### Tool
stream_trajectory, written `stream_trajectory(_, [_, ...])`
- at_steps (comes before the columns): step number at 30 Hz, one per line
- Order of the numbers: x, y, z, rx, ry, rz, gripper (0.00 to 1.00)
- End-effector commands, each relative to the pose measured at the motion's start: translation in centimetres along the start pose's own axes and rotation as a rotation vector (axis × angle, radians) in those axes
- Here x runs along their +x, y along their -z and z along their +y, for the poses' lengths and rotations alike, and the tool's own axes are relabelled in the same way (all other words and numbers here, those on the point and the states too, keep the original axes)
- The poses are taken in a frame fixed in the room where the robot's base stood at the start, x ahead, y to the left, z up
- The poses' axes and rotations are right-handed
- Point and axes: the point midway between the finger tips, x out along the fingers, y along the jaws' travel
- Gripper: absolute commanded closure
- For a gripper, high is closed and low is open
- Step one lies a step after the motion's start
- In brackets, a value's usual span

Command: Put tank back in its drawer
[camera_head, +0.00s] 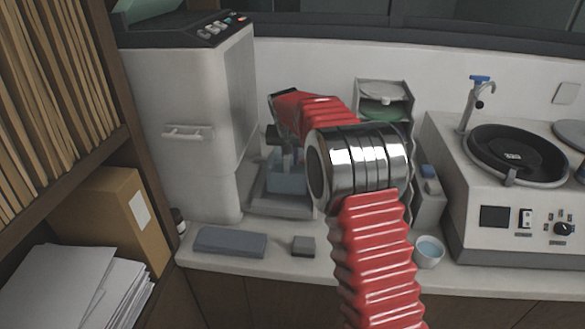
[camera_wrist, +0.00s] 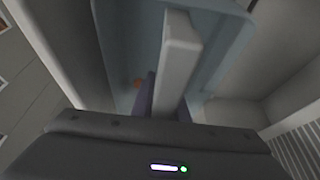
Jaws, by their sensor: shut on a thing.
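The tank (camera_head: 287,183) is a pale blue, see-through box at the foot of the white machine, partly hidden by my red arm. Its grey drawer (camera_head: 282,209) juts out low from the machine, and the tank is in or just above it; I cannot tell whether it rests on the bottom. In the wrist view the tank (camera_wrist: 122,50) fills the upper middle, with a pale grey handle bar (camera_wrist: 182,58) across it. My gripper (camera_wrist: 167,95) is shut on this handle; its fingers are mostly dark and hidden.
A grey-blue block (camera_head: 230,242) and a small grey block (camera_head: 303,246) lie on the counter in front. A shelf with folders borders the left.

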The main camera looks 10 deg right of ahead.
Motion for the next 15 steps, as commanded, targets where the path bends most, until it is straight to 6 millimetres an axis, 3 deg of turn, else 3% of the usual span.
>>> stream_trajectory(10, [3.1,-1.4,0.0,0.001,0.000,-0.001,1.00])
stream_trajectory(15, [3.4,-1.5,0.0,0.001,0.001,0.000,1.00])
